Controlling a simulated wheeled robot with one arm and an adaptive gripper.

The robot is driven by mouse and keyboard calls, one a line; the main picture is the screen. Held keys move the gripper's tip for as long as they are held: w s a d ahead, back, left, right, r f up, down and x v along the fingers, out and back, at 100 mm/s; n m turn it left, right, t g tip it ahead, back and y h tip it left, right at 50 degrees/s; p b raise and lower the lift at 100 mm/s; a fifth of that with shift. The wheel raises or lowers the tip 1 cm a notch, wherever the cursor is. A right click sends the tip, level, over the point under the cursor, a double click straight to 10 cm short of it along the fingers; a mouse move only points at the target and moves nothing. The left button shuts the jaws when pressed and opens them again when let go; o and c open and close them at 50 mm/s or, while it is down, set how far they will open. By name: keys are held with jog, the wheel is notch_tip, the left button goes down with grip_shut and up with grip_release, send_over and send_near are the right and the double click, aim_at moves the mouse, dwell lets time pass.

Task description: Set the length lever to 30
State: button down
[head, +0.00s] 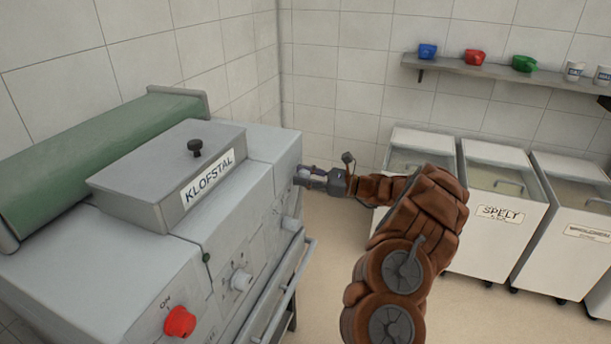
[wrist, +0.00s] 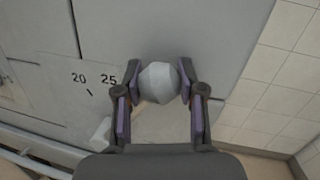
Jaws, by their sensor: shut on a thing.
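In the wrist view my gripper (wrist: 159,68) is closed around a pale grey faceted knob (wrist: 158,84), one finger on each side; I take this to be the length lever's knob. A scale plate (wrist: 62,92) lies to its left, with 20 and 25 readable and a short tick under them. The knob is to the right of the 25. No 30 is visible; the knob and fingers cover part of the plate. In the head view my gripper (head: 304,177) is at the far end of the grey machine's front (head: 262,215), and the knob is hard to make out.
The machine carries a KLOFSTAL box (head: 165,178), a green roller (head: 95,160), a red ON knob (head: 180,321), a grey knob (head: 240,280) and a front rail (head: 288,290). White bins (head: 497,220) stand to the right. Open floor (head: 470,310) lies before them.

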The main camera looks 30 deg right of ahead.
jog(key=shift+f, duration=0.15)
jog(key=c, duration=0.7)
grip_release()
jog(key=shift+d, duration=0.1)
jog(key=v, duration=1.2)
jog(key=shift+w, duration=0.1)
